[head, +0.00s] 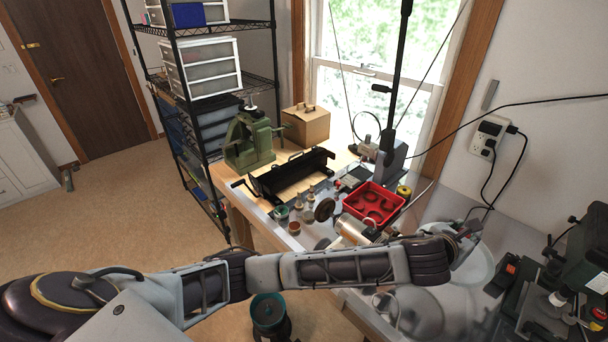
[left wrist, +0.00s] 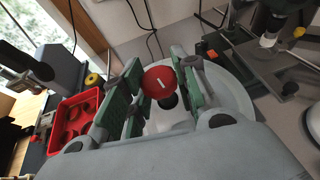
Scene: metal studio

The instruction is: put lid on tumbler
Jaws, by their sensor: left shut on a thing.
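My left gripper (left wrist: 160,82) has its green-padded fingers shut on a red round lid (left wrist: 161,80) with a short pale slot or mark on it. In the head view the left arm reaches across the bench from the left, and its gripper (head: 466,242) is small and partly hidden by the wrist over the white round basin (head: 484,271). The basin (left wrist: 233,92) lies behind the fingers in the left wrist view. A dark round spot shows just under the lid; I cannot tell if it is the tumbler. No tumbler is clearly visible. My right gripper is not in view.
A red tray (head: 391,194) stands by the window, with small jars and a black-framed tool left of it. A green machine (head: 596,240) and an orange-and-black item (head: 503,276) stand right of the basin. A power outlet (head: 488,135) has hanging cables.

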